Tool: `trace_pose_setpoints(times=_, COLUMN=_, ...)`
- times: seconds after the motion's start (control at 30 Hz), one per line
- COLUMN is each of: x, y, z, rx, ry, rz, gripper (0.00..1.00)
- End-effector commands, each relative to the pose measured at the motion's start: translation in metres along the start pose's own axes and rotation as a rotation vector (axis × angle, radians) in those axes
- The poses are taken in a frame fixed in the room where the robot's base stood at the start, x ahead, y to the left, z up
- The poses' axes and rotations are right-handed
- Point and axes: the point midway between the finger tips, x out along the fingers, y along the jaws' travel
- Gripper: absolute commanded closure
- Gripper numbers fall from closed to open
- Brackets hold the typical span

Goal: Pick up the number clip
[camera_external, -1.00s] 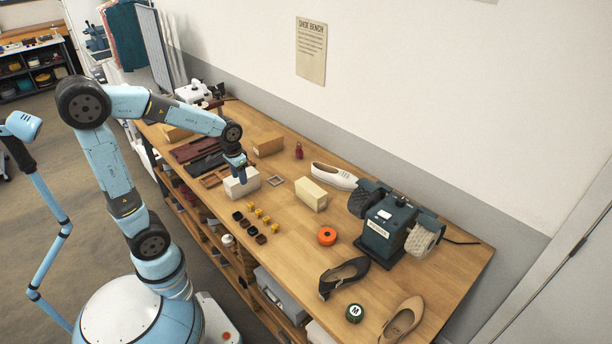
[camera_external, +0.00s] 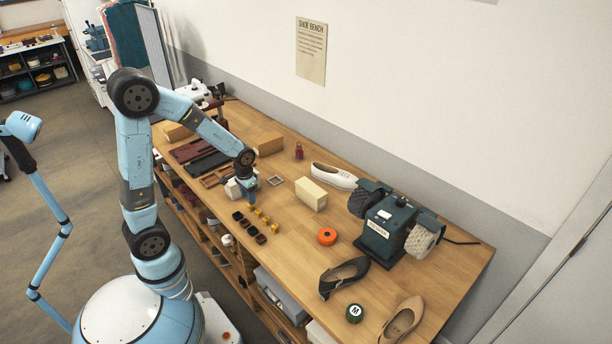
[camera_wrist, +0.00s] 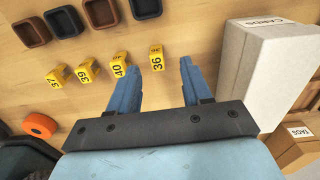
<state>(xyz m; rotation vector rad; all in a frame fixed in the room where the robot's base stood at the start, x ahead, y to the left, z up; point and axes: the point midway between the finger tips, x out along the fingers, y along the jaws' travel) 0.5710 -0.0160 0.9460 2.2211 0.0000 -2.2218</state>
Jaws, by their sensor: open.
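Several yellow number clips stand in a row on the bench. In the wrist view they read 37 (camera_wrist: 55,78), 39 (camera_wrist: 87,71), 40 (camera_wrist: 119,64) and 36 (camera_wrist: 156,58). My gripper (camera_wrist: 158,69) is open, its two blue fingers pointing down toward the bench. Clip 36 shows between the fingertips, with a gap on each side. The 40 clip is just outside the left finger. In the external view my gripper (camera_external: 251,201) is over the far end of the clip row (camera_external: 267,220), beside the white box. It partly hides the nearest clip there.
Small dark cups (camera_wrist: 64,21) line up beside the clips. A white box marked CARDS (camera_wrist: 275,75) is close to the right finger, with a cardboard TAGS box (camera_wrist: 298,142) beyond. An orange disc (camera_external: 327,236), shoes (camera_external: 335,176) and a teal machine (camera_external: 388,225) stand farther right.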

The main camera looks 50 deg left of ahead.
Motion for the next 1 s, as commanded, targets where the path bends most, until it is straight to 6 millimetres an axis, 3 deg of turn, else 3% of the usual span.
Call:
trace_pose_setpoints(times=0.17, x=0.009, y=0.001, z=0.0, rx=0.0, ry=-0.003, rz=0.0, gripper=0.51)
trace_pose_setpoints(times=0.53, x=0.049, y=0.004, z=-0.005, rx=0.0, ry=-0.002, rz=0.0, gripper=0.51)
trace_pose_setpoints(times=0.87, x=0.054, y=0.004, z=-0.005, rx=0.0, ry=0.0, rz=0.0, gripper=0.51)
trace_pose_setpoints(times=1.0, x=0.054, y=0.004, z=-0.005, rx=0.0, ry=0.0, rz=0.0, gripper=0.63)
